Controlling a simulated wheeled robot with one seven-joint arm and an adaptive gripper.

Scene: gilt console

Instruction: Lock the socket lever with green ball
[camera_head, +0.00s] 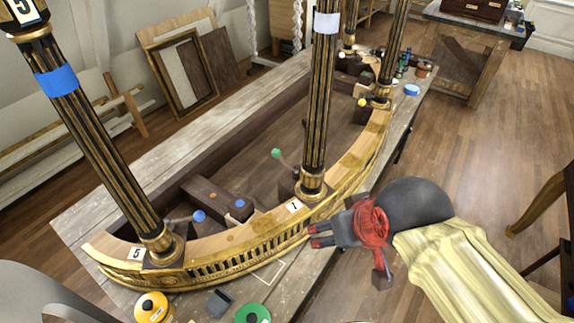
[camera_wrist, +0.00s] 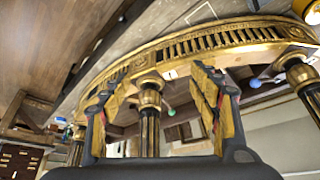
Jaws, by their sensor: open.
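The green ball (camera_head: 277,153) is at the end of a thin lever that reaches up and back from the gilt socket (camera_head: 312,185) of the middle column, labelled 1. In the wrist view the small green ball (camera_wrist: 168,112) shows between my fingers, just right of a gilt-footed column (camera_wrist: 150,125). My gripper (camera_head: 312,235) is open and empty. It is in front of the curved gilt rail (camera_head: 215,260), on the near side, with column 1 between it and the green ball. The lever's joint at the socket is partly hidden.
A blue-ball lever (camera_head: 199,216) stands by column 5 at the left, and a yellow-ball lever (camera_head: 362,102) by a farther column. A yellow tape roll (camera_head: 151,307), a dark block (camera_head: 219,303) and a green roll (camera_head: 252,313) lie along the front edge. Fluted columns rise as obstacles.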

